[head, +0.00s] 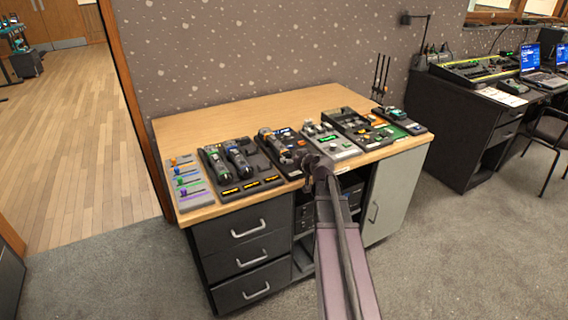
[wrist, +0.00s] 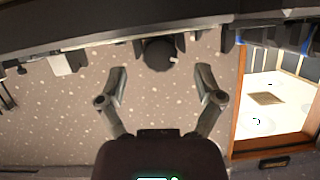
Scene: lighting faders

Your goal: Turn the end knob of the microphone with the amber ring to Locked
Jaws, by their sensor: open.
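Several microphone-like dark cylinders lie on panels on the wooden desk in the head view. One (head: 272,142) on the middle dark panel shows an orange-tan band, which may be the amber ring. Two others, a green-tinted one (head: 214,166) and a blue-tinted one (head: 238,159), lie on the panel to its left. My gripper (head: 304,160) is at the desk's front edge, close to the middle panel. In the wrist view my gripper (wrist: 160,84) is open and empty. A round dark knob (wrist: 158,54) with a white mark shows beyond the fingertips, apart from them. Its setting labels are not readable.
A fader panel (head: 188,183) lies at the desk's left end. Grey and dark control panels (head: 330,141) lie to the right of the middle panel. The back of the wooden desktop (head: 235,112) is clear. A doorway (wrist: 275,100) shows in the wrist view.

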